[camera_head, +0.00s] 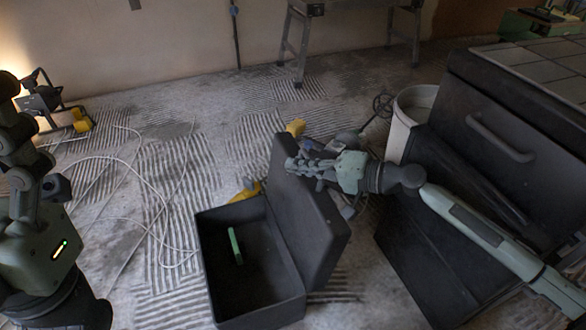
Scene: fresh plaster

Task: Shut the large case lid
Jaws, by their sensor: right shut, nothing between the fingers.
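The large dark grey case (250,312) stands open on the floor in the lower middle. Its lid (312,230) is raised along the right side of the case, near upright and tilted slightly outward. A light green bar-shaped item (235,246) lies inside the case. My right gripper (298,166) comes in from the right and is shut and empty. It overlaps the upper far part of the lid in the picture; I cannot tell whether it touches it. My left arm shows at the left edge, but its gripper is not in view.
A dark cabinet with a handle (499,140) fills the right side, with a white bucket (402,125) beside it. Yellow and blue tools lie behind the case. Pale cable (150,190) loops over the ridged floor at left. A work lamp (48,103) stands far left.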

